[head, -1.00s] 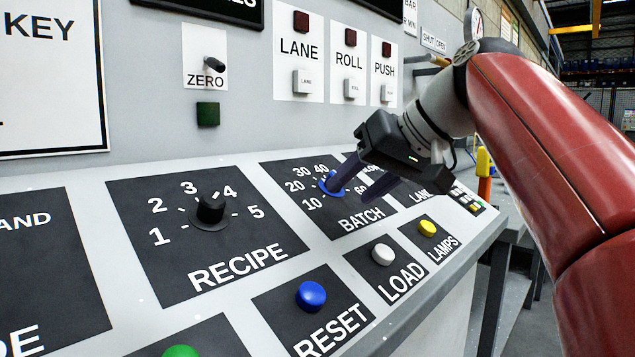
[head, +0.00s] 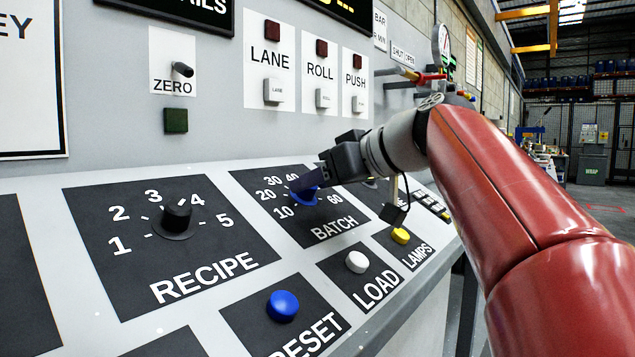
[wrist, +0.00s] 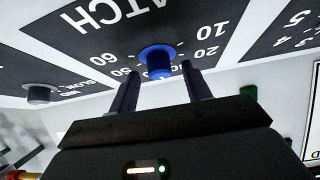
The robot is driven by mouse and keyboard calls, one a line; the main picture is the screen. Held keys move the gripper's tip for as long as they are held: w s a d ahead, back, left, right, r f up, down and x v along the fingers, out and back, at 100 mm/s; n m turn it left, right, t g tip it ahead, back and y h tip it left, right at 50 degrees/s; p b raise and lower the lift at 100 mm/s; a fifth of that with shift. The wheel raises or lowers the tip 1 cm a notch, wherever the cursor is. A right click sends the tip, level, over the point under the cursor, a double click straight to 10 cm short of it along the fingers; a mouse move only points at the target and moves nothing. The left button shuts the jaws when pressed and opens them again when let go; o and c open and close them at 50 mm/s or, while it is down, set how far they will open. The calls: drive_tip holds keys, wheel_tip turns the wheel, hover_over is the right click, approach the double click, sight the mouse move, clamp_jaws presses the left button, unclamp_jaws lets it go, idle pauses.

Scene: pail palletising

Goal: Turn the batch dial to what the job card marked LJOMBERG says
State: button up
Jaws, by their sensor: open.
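The batch dial is a blue knob (head: 305,197) on a black plate lettered BATCH, with a scale from 10 to 60 around it. In the wrist view the blue dial (wrist: 157,62) stands between and just beyond the tips of my gripper (wrist: 163,76). The fingers are apart, one on each side, and I cannot tell whether they touch it. In the head view my gripper (head: 303,184) is at the dial and covers part of its scale. The dial's pointer is not clear. The job card marked LJOMBERG is not seen in either view.
Left of the batch plate is the black recipe dial (head: 177,216). Below are the blue RESET button (head: 283,306), the white LOAD button (head: 357,262) and the yellow LAMPS button (head: 401,236). The upright panel behind carries the ZERO switch (head: 182,70) and the LANE, ROLL and PUSH buttons.

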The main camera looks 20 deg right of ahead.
drive_tip(key=shift+w+a+f, duration=0.1)
drive_tip(key=shift+w, duration=0.05)
drive_tip(key=c, duration=1)
